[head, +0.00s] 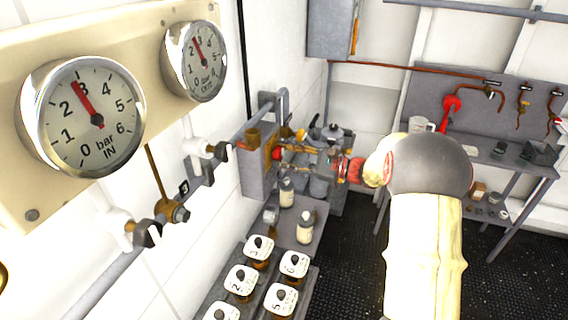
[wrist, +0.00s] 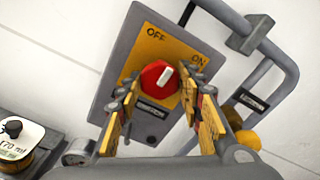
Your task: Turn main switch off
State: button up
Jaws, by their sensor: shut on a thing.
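The main switch is a red round knob (wrist: 158,76) with a white pointer bar on a yellow plate (wrist: 150,46) of a grey box. OFF is printed at the plate's upper left and ON at its right. The bar tilts up and to the right, between the two labels. My gripper (wrist: 160,84) has a finger on either side of the knob and is shut on it; the exact contact is partly hidden by the fingers. In the head view my gripper (head: 281,150) reaches the grey switch box (head: 255,172) on the wall, and the knob is hard to make out.
Two pressure gauges (head: 90,118) and pipes with valves line the left wall. Numbered jars (head: 240,280) and bottles (head: 305,228) stand on a shelf below the box. A grey pipe (wrist: 285,85) bends close beside the box. A workbench (head: 490,155) stands at right; dark floor lies between.

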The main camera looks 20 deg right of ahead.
jog(key=n+b, duration=0.1)
jog(key=b, duration=0.1)
jog(key=n+b, duration=0.4)
jog(key=shift+f, duration=0.3)
jog(key=n+b, duration=0.4)
jog(key=b, duration=0.1)
jog(key=shift+r, duration=0.2)
jog(key=o, duration=1)
jog(key=shift+o, duration=0.7)
jog(key=shift+s+d, duration=0.1)
jog(key=v, duration=1.1)
jog(key=shift+s+d, duration=0.25)
